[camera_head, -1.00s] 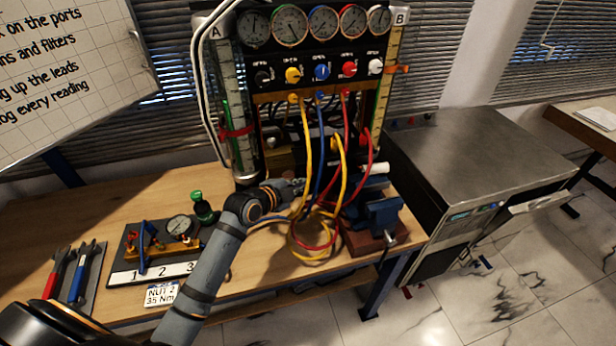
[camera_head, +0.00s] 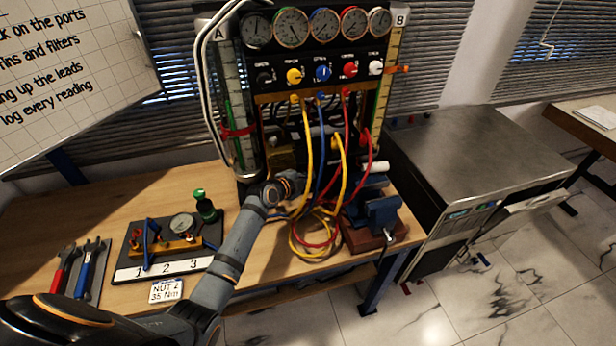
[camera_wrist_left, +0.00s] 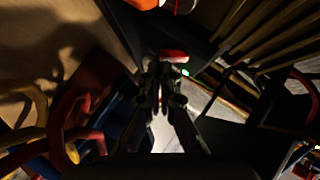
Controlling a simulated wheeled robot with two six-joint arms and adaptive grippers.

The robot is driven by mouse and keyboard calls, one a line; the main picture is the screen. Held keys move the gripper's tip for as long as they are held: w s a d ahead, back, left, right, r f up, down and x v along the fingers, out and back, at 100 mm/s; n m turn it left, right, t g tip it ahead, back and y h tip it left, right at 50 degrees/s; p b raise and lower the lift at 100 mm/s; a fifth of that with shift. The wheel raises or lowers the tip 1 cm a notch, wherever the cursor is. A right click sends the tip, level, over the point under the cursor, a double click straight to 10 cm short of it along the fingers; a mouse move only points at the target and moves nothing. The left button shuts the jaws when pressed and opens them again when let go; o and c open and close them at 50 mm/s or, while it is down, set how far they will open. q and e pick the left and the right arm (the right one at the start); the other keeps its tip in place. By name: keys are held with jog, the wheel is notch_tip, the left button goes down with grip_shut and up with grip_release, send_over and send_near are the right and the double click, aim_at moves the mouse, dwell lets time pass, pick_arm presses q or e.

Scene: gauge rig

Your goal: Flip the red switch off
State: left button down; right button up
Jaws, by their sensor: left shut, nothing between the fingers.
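In the left wrist view, a small red piece (camera_wrist_left: 173,56), which looks like the red switch, shows just beyond my left gripper (camera_wrist_left: 160,76). A small green light glows beside it. The fingers are shut and empty, pointing towards the red piece; I cannot tell whether they touch it. In the head view my left arm reaches over the bench to the lower part of the gauge rig (camera_head: 322,88). There the fingers are hard to make out among the hoses, and I cannot pick out the switch. My right gripper is not in view.
Yellow, red and blue hoses (camera_head: 308,140) hang from the rig and coil on the bench beside my left wrist. A blue vise (camera_head: 376,212) stands to the right.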

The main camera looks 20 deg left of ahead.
pick_arm(q)
jog(key=b, duration=0.1)
jog(key=t+b, duration=0.1)
jog(key=b, duration=0.1)
jog(key=shift+w+a+f+m, duration=0.15)
jog(key=shift+f+m, duration=0.1)
jog(key=shift+m, duration=0.05)
jog(key=shift+r+p, duration=0.4)
jog(key=shift+r, duration=0.35)
